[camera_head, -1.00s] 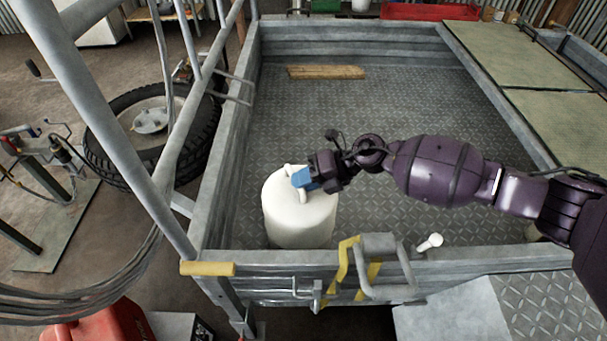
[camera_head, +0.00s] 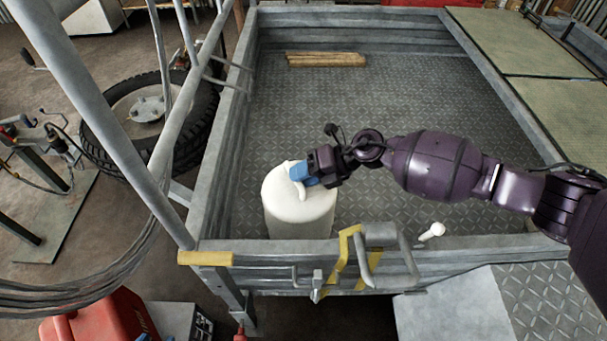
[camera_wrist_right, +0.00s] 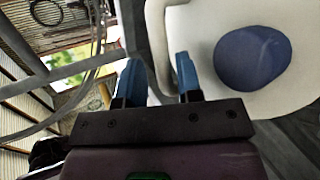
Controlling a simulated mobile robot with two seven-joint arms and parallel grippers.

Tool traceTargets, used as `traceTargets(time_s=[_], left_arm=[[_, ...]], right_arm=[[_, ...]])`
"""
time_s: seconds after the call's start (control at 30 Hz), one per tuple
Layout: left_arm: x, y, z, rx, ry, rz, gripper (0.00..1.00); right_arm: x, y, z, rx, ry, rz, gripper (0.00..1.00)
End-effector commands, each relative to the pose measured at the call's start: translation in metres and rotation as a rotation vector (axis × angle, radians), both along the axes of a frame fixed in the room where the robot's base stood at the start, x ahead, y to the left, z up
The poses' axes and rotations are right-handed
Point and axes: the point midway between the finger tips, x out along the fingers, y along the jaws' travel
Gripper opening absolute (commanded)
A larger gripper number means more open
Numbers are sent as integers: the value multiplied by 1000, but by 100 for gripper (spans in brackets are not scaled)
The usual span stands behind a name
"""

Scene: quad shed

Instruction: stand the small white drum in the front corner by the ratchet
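The small white drum (camera_head: 298,212) is upright in the near left part of the grey trailer bed, behind the front wall (camera_head: 275,262). I cannot tell whether its base touches the floor, as the front wall is close before it. My right gripper (camera_head: 303,174) is at the drum's top, its blue fingers around the white handle. In the right wrist view, the two blue fingers (camera_wrist_right: 160,75) are apart with the handle between them; the drum's blue cap (camera_wrist_right: 252,58) shows beside them. The ratchet (camera_head: 382,240), with yellow strap, sits on the front wall right of the drum. My left gripper is out of view.
A wooden plank (camera_head: 327,59) lies at the bed's far end. A small white piece (camera_head: 432,232) is by the front wall, right of the ratchet. Grey railings and a spare wheel (camera_head: 150,115) stand left. The bed's middle is clear.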

Motion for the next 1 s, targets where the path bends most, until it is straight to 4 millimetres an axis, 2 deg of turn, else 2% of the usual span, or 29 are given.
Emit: traceTargets(time_s=[0.1,0.47,0.77,1.0], left_arm=[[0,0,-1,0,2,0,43],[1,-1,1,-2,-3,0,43],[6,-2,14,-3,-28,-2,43],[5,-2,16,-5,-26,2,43]], right_arm=[[0,0,0,0,1,1,46],[-1,-7,2,-3,3,-1,46],[-2,-49,31,-3,-2,-2,46],[-3,-80,48,-2,-1,-1,46]])
